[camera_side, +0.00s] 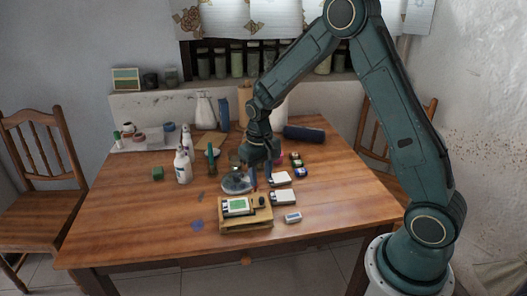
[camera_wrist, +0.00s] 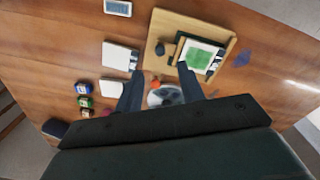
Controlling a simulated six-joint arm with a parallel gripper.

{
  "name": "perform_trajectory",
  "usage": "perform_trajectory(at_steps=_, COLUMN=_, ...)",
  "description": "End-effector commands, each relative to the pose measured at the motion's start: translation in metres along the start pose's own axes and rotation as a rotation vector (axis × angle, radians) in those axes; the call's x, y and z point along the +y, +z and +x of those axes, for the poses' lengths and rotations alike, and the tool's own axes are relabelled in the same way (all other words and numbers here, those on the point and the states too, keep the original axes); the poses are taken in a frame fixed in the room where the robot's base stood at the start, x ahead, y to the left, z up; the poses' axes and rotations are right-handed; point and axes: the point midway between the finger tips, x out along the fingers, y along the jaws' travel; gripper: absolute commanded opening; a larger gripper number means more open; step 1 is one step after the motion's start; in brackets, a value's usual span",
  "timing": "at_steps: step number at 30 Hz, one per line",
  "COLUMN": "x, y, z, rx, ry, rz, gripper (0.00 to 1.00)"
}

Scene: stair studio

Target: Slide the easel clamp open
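The easel is a low wooden box (camera_side: 245,222) near the table's front edge, with a small green picture (camera_side: 237,206) in a pale frame on top. In the wrist view the easel board (camera_wrist: 176,24) is at the upper middle, with the green picture (camera_wrist: 199,59) on it. A small dark knob (camera_wrist: 160,47) stands on the board beside the picture; I cannot tell whether it belongs to the clamp. My gripper (camera_side: 262,181) points down just behind the easel. In the wrist view my gripper (camera_wrist: 160,70) is open, its fingers apart at the board's edge.
White boxes (camera_side: 283,197) lie right of the easel, with small coloured jars (camera_side: 298,166) behind them. A grey round dish (camera_side: 235,184) is behind the easel. White bottles (camera_side: 183,165) stand to the left. The table's front left is mostly clear.

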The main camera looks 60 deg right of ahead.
Motion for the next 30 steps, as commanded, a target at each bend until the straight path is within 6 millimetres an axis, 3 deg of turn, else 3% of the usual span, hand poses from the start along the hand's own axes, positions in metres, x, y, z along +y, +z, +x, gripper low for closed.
perform_trajectory(at_steps=6, x=0.000, y=0.000, z=0.034, rx=-0.003, ry=0.000, rz=0.000, gripper=0.39)
perform_trajectory(at_steps=15, x=0.000, y=0.000, z=0.069, rx=-0.002, ry=0.000, rz=0.000, gripper=0.39)
perform_trajectory(at_steps=30, x=0.000, y=0.000, z=0.081, rx=0.001, ry=0.000, rz=0.000, gripper=0.39)
